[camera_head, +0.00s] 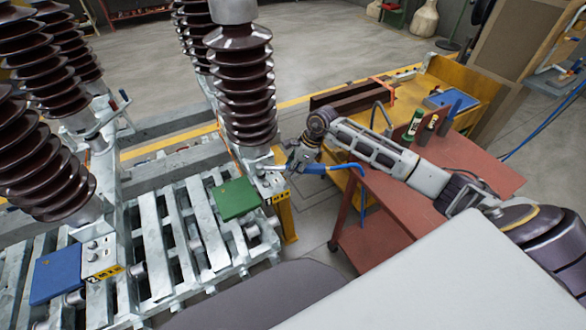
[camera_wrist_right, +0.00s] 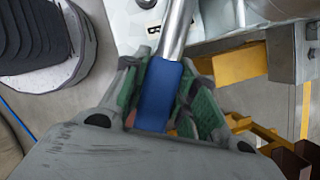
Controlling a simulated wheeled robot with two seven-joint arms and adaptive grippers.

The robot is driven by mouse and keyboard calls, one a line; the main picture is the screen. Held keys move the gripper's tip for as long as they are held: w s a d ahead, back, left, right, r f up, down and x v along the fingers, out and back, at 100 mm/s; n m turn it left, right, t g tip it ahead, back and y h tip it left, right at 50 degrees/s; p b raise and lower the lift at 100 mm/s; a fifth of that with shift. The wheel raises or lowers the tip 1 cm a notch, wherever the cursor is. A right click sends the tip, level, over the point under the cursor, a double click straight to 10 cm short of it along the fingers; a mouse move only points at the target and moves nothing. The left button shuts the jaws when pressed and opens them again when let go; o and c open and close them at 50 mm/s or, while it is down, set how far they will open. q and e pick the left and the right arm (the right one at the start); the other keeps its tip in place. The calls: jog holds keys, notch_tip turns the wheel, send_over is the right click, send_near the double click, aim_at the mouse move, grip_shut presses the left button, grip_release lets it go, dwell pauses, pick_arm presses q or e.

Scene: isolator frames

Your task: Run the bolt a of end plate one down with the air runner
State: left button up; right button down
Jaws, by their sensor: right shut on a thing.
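My left gripper is out of view.
Brown ribbed insulators (camera_head: 245,90) stand on a slatted metal frame (camera_head: 180,235). A green box (camera_head: 234,199) and a blue box (camera_head: 57,274) lie on it. A red cart (camera_head: 385,205) with bottles stands right, under my right arm. Open floor lies behind.

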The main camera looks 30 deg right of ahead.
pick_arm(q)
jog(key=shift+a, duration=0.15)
pick_arm(e)
jog(key=shift+r, duration=0.15)
jog(key=shift+r+p, duration=0.8)
jog(key=shift+r, duration=1.35)
jog(key=shift+r+p, duration=0.75)
jog(key=shift+r, duration=0.3)
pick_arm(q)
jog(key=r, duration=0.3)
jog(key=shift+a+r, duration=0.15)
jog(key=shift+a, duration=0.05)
pick_arm(e)
jog(key=shift+r, duration=0.25)
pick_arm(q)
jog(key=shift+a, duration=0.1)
